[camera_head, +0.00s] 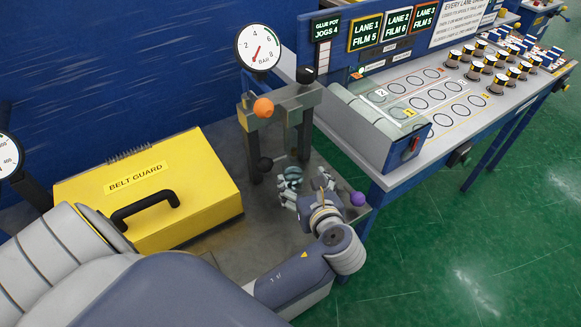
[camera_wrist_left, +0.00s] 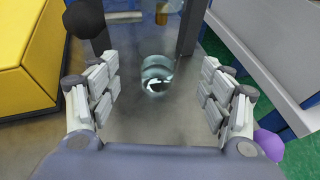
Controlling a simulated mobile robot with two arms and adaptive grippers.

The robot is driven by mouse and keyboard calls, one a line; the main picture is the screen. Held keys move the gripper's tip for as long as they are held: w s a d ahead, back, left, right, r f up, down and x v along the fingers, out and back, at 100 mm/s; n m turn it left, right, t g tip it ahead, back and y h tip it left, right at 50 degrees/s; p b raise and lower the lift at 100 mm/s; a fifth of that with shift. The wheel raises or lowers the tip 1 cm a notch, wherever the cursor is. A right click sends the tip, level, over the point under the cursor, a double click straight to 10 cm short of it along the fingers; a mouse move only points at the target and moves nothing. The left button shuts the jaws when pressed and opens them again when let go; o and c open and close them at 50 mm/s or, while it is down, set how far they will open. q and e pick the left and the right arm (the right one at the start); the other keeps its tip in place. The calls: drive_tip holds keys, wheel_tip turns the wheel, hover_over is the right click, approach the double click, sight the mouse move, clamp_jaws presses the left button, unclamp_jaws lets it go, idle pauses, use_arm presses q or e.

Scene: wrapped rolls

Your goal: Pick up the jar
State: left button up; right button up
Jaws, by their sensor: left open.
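The jar (camera_head: 291,174) is a small teal, glassy vessel on the grey bench top, below the post frame. In the left wrist view the jar (camera_wrist_left: 158,74) stands centred between the two fingers and ahead of them, with clear space on both sides. My left gripper (camera_head: 307,190) is open and empty, its fingers spread and pointing toward the jar. In the head view its fingers partly cover the area around the jar. I cannot tell the exact gap to it. My right gripper is not in view.
A yellow belt guard (camera_head: 150,190) with a black handle is left of the jar. A post frame with an orange knob (camera_head: 264,108) stands behind it. A purple ball (camera_head: 357,199) is at the right. A lane table (camera_head: 440,100) holds several wrapped rolls.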

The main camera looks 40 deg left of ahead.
sight(291, 163)
use_arm(q)
drive_tip(key=shift+x, duration=1.25)
drive_tip(key=shift+w+a, duration=0.2)
drive_tip(key=shift+a, duration=0.05)
drive_tip(key=p+x, duration=0.1)
drive_tip(key=x, duration=0.3)
drive_tip(key=shift+w+a, duration=0.15)
drive_tip(key=shift+a, duration=0.15)
drive_tip(key=shift+w+a+f, duration=0.2)
drive_tip(key=shift+w+a, duration=0.05)
drive_tip(key=c, duration=1.2)
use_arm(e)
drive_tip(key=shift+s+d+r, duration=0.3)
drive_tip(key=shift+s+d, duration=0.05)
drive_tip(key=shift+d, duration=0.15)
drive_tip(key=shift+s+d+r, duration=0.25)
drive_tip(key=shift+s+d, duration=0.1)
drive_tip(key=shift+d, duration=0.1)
